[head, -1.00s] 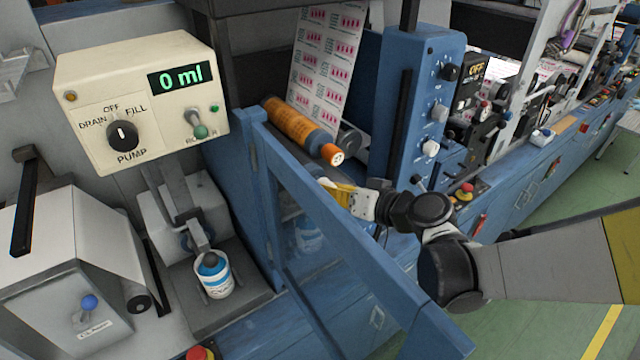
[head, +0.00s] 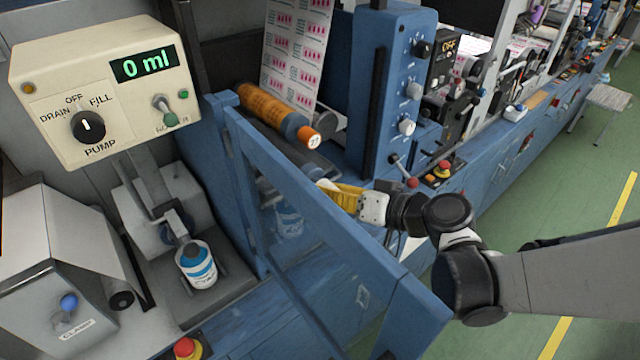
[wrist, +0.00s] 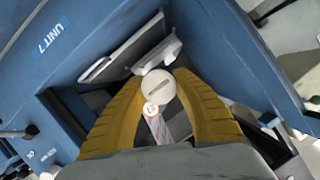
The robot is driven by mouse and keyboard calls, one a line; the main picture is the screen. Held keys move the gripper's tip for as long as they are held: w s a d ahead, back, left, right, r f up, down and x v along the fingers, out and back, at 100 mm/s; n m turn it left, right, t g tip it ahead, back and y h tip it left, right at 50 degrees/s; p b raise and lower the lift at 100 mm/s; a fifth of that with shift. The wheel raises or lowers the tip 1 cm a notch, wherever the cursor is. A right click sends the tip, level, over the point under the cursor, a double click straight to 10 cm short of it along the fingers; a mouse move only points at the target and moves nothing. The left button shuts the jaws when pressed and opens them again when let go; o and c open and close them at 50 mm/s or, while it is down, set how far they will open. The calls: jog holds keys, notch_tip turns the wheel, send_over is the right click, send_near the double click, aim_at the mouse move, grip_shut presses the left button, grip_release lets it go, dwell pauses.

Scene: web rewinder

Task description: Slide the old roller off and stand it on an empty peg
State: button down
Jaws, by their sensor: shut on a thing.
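My gripper (wrist: 160,92) has its yellow fingers closed around the pale round end (wrist: 158,86) of a roller in the wrist view. In the head view my gripper (head: 326,188) is in front of the rewinder, behind the blue-framed guard. A dark roller (head: 285,148) runs from the machine toward my gripper; it seems to be the held one. An orange-and-blue roller (head: 272,108) with a numbered orange end lies just above it, apart from my fingers. I cannot make out any empty peg.
The transparent guard (head: 330,238) stands open left of my gripper. The printed web (head: 293,55) hangs behind the rollers. A blue control column (head: 397,90) with knobs is close on the right. A pump box (head: 60,65) reads 0 ml.

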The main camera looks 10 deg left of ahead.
jog(key=shift+s+d, duration=0.45)
jog(key=shift+d, duration=0.05)
jog(key=shift+c, duration=1.6)
grip_release()
jog(key=shift+d, duration=0.1)
jog(key=p+v, duration=0.2)
jog(key=v, duration=0.6)
jog(key=shift+s+d, duration=0.2)
jog(key=shift+d, duration=0.15)
jog(key=shift+r, duration=0.1)
